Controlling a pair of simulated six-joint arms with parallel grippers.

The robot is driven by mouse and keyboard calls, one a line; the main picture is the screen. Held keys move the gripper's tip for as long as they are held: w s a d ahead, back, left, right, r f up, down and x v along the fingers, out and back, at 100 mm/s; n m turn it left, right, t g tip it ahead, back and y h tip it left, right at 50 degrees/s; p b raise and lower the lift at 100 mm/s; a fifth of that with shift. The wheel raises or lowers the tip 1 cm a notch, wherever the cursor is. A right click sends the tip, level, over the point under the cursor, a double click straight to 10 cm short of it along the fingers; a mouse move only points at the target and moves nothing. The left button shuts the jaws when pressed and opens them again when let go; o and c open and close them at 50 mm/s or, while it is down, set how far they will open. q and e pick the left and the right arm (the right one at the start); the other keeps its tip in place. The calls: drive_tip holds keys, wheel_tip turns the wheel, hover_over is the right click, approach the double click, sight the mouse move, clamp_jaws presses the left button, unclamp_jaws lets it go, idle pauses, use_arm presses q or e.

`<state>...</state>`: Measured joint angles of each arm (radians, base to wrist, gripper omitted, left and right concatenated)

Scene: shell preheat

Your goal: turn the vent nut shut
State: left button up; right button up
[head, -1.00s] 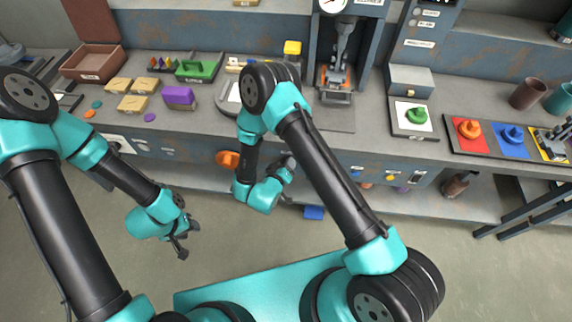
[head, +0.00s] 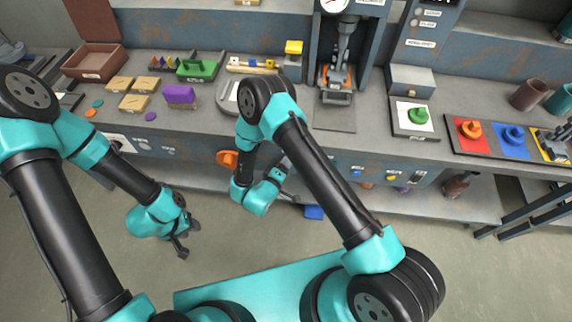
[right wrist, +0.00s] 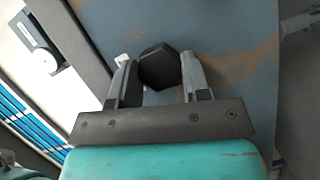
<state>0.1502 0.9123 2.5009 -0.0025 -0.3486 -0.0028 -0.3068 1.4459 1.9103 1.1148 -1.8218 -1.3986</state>
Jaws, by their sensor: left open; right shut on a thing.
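The vent nut is a dark hexagonal nut (right wrist: 158,70) on the blue-grey panel (right wrist: 235,50) in the right wrist view. My right gripper (right wrist: 157,62) is shut on it, with one finger on each side. In the head view my right gripper (head: 286,168) is at the bench's front face, and my own arm partly hides it. I cannot make out the nut in that view. My left gripper (head: 184,246) is open and empty, low over the floor in front of the bench.
An orange round knob (head: 227,158) is on the bench front, left of my right wrist. A blue block (head: 314,213) is low beneath the bench. A white dial (right wrist: 43,61) is on the panel left of the nut. Floor in front is clear.

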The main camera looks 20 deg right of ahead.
drive_tip(key=o, duration=0.9)
drive_tip(key=shift+o, duration=0.2)
